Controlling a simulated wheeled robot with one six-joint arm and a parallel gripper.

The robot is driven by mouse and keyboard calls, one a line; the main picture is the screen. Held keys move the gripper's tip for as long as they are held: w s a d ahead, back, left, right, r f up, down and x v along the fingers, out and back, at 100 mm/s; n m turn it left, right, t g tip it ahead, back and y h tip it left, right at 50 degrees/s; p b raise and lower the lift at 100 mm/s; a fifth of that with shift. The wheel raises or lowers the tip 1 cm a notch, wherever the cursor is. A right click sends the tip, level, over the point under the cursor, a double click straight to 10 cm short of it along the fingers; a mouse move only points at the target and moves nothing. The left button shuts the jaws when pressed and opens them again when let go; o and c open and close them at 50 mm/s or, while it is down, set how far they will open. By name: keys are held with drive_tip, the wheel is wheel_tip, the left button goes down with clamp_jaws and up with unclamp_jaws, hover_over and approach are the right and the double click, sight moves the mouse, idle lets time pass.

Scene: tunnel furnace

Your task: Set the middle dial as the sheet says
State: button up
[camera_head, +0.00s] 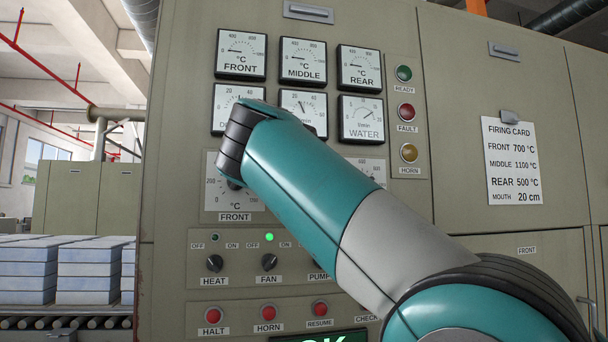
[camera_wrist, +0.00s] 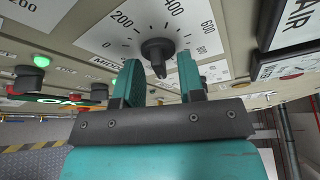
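The middle dial's white scale plate (camera_wrist: 115,30) shows in the wrist view, with 200, 400 and 600 legible and its label partly hidden. Its black knob (camera_wrist: 157,48) sits at the plate's centre. My gripper (camera_wrist: 159,62) is open, its two teal fingertips on either side of the knob's near end. Gaps show beside the knob, and I cannot tell any contact. The knob's setting is unclear. In the head view my arm hides the middle dial.
The front dial (camera_head: 215,194) is partly behind my gripper. The middle gauge (camera_head: 303,60) above has its needle low at the left. Below are the heat switch (camera_head: 215,263), fan switch (camera_head: 269,262) with a green light, and red buttons. Stacked blocks (camera_head: 90,270) stand at left.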

drive_tip(key=s+a+r+b, duration=0.1)
drive_tip(key=s+r+b, duration=0.1)
drive_tip(key=s, duration=1.5)
drive_tip(key=shift+a+r, duration=0.15)
drive_tip(key=shift+r, duration=0.15)
drive_tip(key=w+d+f+n+g+y+p, duration=0.1)
drive_tip(key=w+d+n+y+p, duration=0.1)
drive_tip(key=w+n, duration=0.6)
drive_tip(key=d+f+n+g+y+p, duration=0.2)
drive_tip(key=d+f+n+g, duration=0.35)
drive_tip(key=f+n, duration=0.55)
drive_tip(key=s+d+f+n+g+p, duration=0.1)
drive_tip(key=s+d+f+n+g, duration=0.2)
drive_tip(key=s+f, duration=0.3)
drive_tip(key=s+d+f+n+g+y+p, duration=0.1)
drive_tip(key=s+d+f+n+g, duration=0.2)
drive_tip(key=s+f, duration=0.4)
drive_tip(key=s+d+f+n+g+p, duration=0.1)
drive_tip(key=s+d+f+n+g, duration=0.3)
drive_tip(key=s, duration=0.9)
wheel_tip(320, 180, down, 3)
drive_tip(key=shift+s+d+r+n+y+p, duration=0.2)
drive_tip(key=shift+s+d+n+y+p, duration=0.15)
drive_tip(key=shift+d+n, duration=0.45)
